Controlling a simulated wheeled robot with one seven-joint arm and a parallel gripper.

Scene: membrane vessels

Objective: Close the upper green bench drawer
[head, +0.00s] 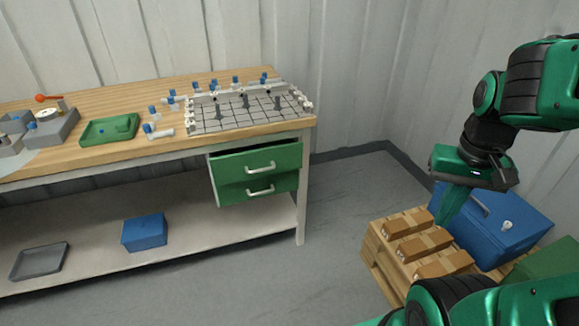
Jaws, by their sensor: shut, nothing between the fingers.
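The green bench drawers hang under the right end of the wooden bench. The upper drawer (258,161) has a white handle and stands partly open, with a dark gap showing at its top. The lower drawer (250,190) below it looks closed, with its own white handle. My gripper (447,218) is at the right, pointing down, well apart from the drawers. It is shut and empty, above the pallet and in front of the blue box.
A wooden pallet (386,272) with brown packages (408,222) stands on the floor at right, beside a blue box (497,232). A gridded rack (245,112) and a green tray (108,130) sit on the bench (165,144). The floor between bench and pallet is clear.

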